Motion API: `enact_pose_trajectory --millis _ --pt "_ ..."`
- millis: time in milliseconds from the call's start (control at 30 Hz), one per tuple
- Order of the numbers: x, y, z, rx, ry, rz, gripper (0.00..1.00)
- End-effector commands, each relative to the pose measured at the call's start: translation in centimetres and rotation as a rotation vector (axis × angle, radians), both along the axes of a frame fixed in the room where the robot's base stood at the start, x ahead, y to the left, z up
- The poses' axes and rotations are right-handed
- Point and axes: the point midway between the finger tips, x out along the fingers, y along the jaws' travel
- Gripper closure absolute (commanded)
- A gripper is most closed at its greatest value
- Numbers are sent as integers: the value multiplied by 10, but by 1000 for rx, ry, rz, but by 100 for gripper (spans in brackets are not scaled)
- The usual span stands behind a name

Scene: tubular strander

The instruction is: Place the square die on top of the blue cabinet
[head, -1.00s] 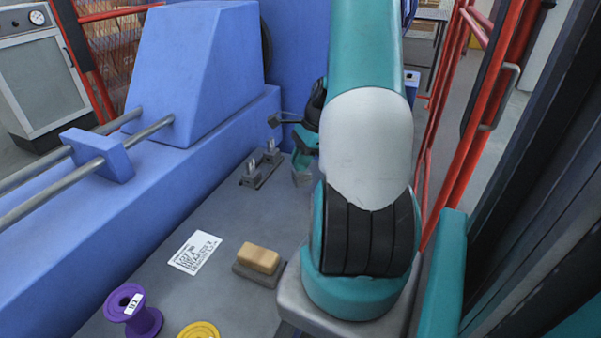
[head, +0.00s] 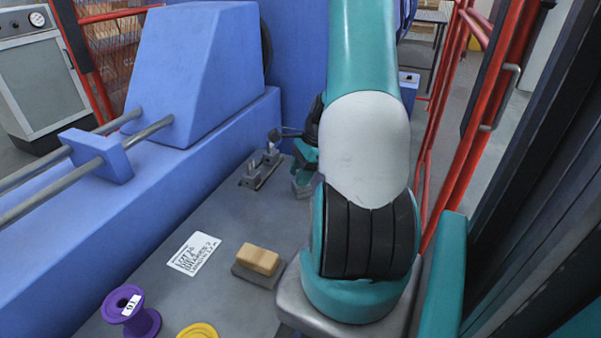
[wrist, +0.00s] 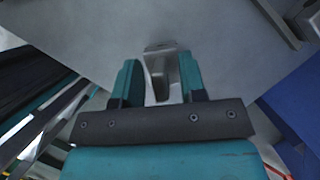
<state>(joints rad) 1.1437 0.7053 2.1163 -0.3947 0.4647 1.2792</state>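My gripper (head: 303,168) is low over the grey bench at the centre of the head view, partly hidden by my arm. In the wrist view its two teal fingers (wrist: 159,82) stand apart, with a grey metal piece (wrist: 160,70) between them. This piece may be the square die; its shape is not clear. I cannot tell whether both fingers press on it. A grey piece (head: 302,187) also shows below the gripper in the head view. A tall blue structure (head: 297,50) stands behind the bench; I cannot tell if it is the blue cabinet.
Two metal pieces on a small plate (head: 260,170) stand left of my gripper. A wooden block on a dark base (head: 258,259), a white label (head: 194,253), a purple spool (head: 131,310) and a yellow spool (head: 198,331) lie nearer. Blue machinery (head: 190,75) borders the left, red rails (head: 465,140) the right.

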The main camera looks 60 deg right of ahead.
Motion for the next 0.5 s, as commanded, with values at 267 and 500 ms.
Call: enact_pose_trajectory --millis 267,500 --pt "-8 -11 37 -5 -3 -2 62" --pt "-21 -27 85 -3 -2 -2 62"
